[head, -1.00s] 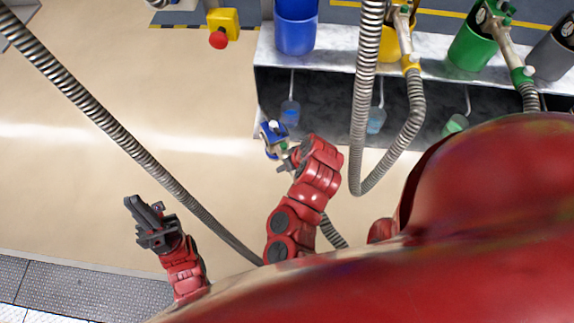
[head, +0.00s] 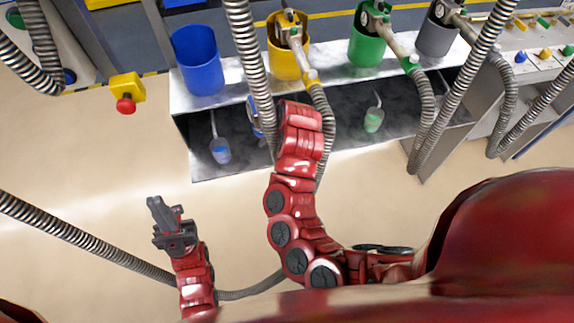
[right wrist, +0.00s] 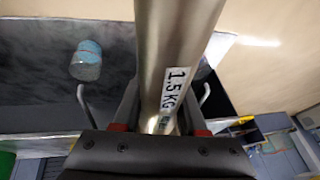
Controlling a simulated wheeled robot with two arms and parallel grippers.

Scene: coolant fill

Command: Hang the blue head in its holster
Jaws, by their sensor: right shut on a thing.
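The blue head (head: 256,118) is mostly hidden behind my right forearm in the head view, and only a bit of blue shows. In the right wrist view my right gripper (right wrist: 162,122) is shut on its metal tube (right wrist: 178,45), which has a "1.5 KG" label. The blue holster (head: 198,62) is an open cup on the shelf's left end, up and left of the head and apart from it. My left gripper (head: 172,226) is open and empty over the floor at lower left.
Yellow (head: 287,50), green (head: 368,42) and grey (head: 436,38) holsters with their heads stand to the right along the shelf (head: 330,58). Hoses hang beside my right arm. A yellow box with a red button (head: 126,100) is at left. The floor at left is mostly clear.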

